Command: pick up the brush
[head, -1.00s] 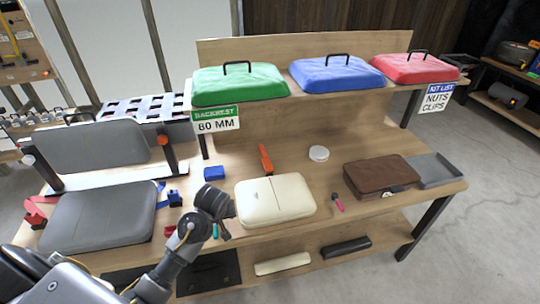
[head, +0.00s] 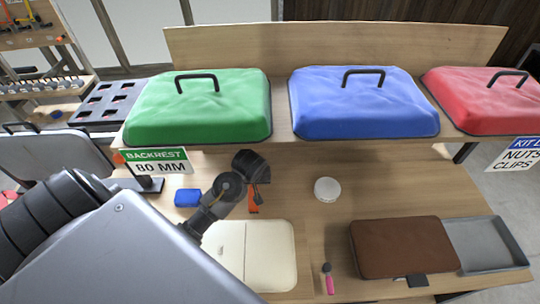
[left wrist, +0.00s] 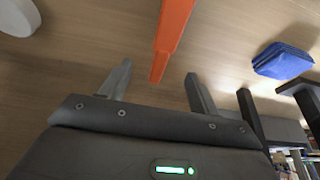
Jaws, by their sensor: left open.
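My left gripper (head: 258,190) is over the middle of the bench, partly hiding an orange bar-like item (head: 253,204). In the left wrist view, the open jaws (left wrist: 158,72) have the orange item (left wrist: 170,35) lined up between the fingertips; nothing is gripped, and contact cannot be told. A small item with a pink handle and dark head (head: 328,280), brush-like in shape, lies to the right of the cream case (head: 270,255). I cannot tell for certain which one is the brush. My right gripper is not in view.
A blue block (head: 188,197) and a white round puck (head: 327,189) lie on either side of the gripper. Green (head: 200,110), blue (head: 365,105) and red (head: 485,105) padded covers sit on the raised shelf behind. A brown case (head: 400,247) and grey tray (head: 487,245) are right.

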